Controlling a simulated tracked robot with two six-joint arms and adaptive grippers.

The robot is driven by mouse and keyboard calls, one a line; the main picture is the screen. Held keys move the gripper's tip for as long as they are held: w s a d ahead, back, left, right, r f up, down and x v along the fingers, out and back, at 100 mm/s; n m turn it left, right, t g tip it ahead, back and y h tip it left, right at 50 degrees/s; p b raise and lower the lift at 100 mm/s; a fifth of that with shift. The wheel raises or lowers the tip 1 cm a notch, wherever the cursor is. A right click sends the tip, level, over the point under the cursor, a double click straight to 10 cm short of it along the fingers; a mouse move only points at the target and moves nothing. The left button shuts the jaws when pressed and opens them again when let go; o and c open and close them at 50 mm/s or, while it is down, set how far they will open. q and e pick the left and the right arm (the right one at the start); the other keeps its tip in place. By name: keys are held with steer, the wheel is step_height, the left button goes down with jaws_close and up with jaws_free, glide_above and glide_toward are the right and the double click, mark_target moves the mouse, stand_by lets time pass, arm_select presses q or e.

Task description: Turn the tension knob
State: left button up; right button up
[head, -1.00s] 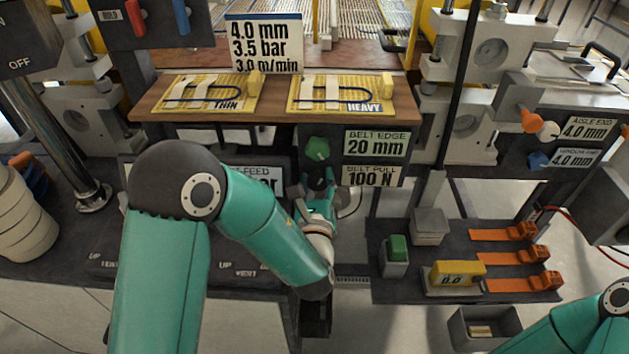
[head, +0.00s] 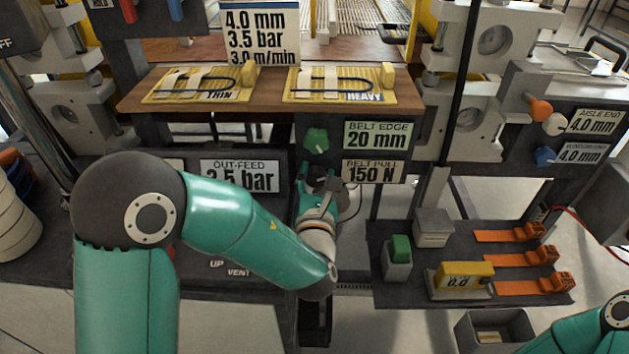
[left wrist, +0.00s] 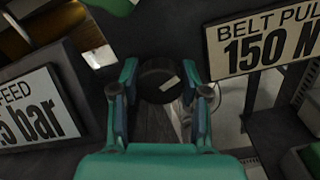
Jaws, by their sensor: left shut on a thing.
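The black round knob (left wrist: 160,78) with a white index mark sits between the two fingers of my left gripper (left wrist: 158,92) in the left wrist view. The fingers are shut on its sides. In the head view my left gripper (head: 318,190) reaches this knob, left of the BELT PULL sign (head: 374,171), and mostly hides it. The sign reads 150 N, also in the left wrist view (left wrist: 266,42). My right gripper is not in view; only part of my right arm shows at the lower right.
A green lobed knob (head: 316,140) is just above, beside the BELT EDGE sign (head: 377,135) reading 20 mm. The OUT-FEED sign (head: 240,175) is to the left. A wooden shelf (head: 270,108) overhangs above. A dark tray (head: 410,270) with a yellow gauge (head: 463,275) is at right.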

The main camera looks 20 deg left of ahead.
arm_select(q)
steer(key=shift+m, duration=0.9)
steer(key=o, duration=1.2)
steer(key=shift+c, duration=0.2)
steer(key=shift+s+d, duration=0.1)
steer(key=v, duration=0.7)
steer(key=shift+s, duration=0.1)
